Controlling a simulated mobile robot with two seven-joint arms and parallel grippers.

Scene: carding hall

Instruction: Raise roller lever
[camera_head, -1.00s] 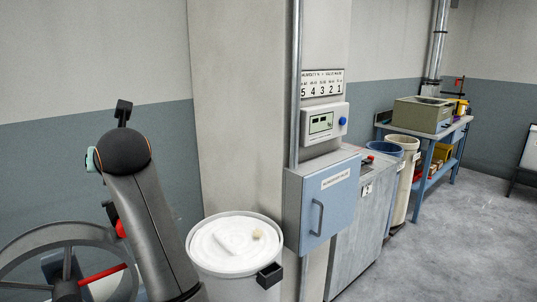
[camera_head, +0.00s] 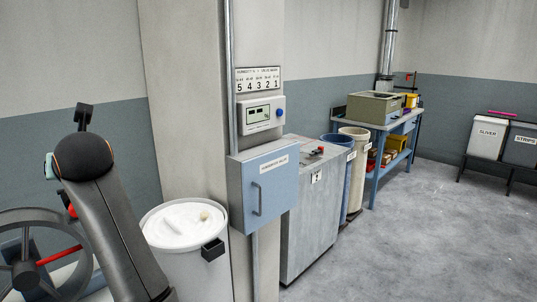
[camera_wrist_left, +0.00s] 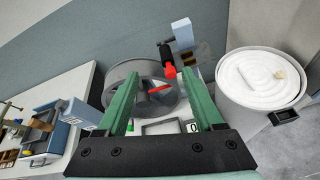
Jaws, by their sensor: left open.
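My left gripper (camera_wrist_left: 160,74) is open and empty in the left wrist view, with its two green fingers spread over a grey drum (camera_wrist_left: 118,78). A red bar (camera_wrist_left: 160,88) lies across the drum, between the fingers. A red piece with a black grip (camera_wrist_left: 167,60), which may be the roller lever, stands at the drum's right edge near the right fingertip; I see no contact. In the head view, the drum's wheel (camera_head: 36,218) and red bar (camera_head: 58,255) show at lower left, partly behind my left arm. My left fingers and my right gripper are out of the head view.
A white can of coiled sliver (camera_head: 185,260) stands right of my left arm, also in the wrist view (camera_wrist_left: 240,96). A pillar carries a blue cabinet (camera_head: 280,190). Beyond are a grey cabinet (camera_head: 305,230), a blue workbench (camera_head: 375,172) and labelled bins (camera_head: 487,138). Open floor lies at right.

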